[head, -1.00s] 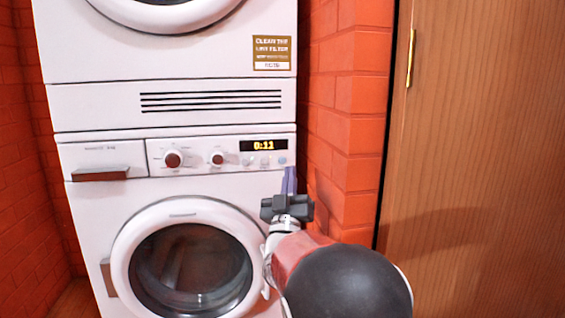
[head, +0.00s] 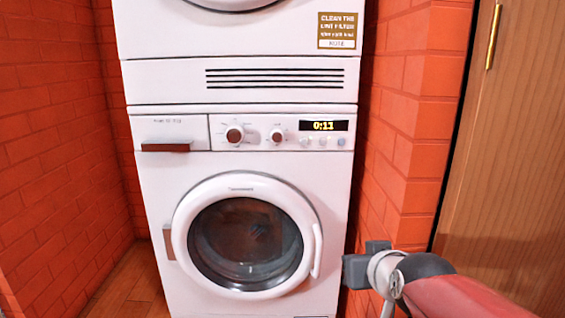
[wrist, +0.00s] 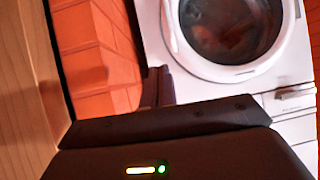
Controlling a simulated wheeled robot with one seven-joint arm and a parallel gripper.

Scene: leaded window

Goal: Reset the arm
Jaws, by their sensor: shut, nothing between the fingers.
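My gripper (head: 364,264) is in the head view at the lower right, just in front of the washer's right edge and low beside the brick wall. Its fingers hardly show there. In the wrist view its dark fingers (wrist: 158,87) are together and empty. The washer (head: 150,215) stands facing me with its round glass door (head: 245,243) closed, and the display (head: 323,125) above reads 0:11. In the wrist view the washer shows upside down, at the upper right. I cannot see the gripper touch anything.
A second white machine (head: 160,35) is stacked on the washer. Orange brick walls stand left (head: 50,150) and right (head: 410,150). A wooden door (head: 510,190) is at the far right, near my arm. A strip of wooden floor (head: 130,285) is free at lower left.

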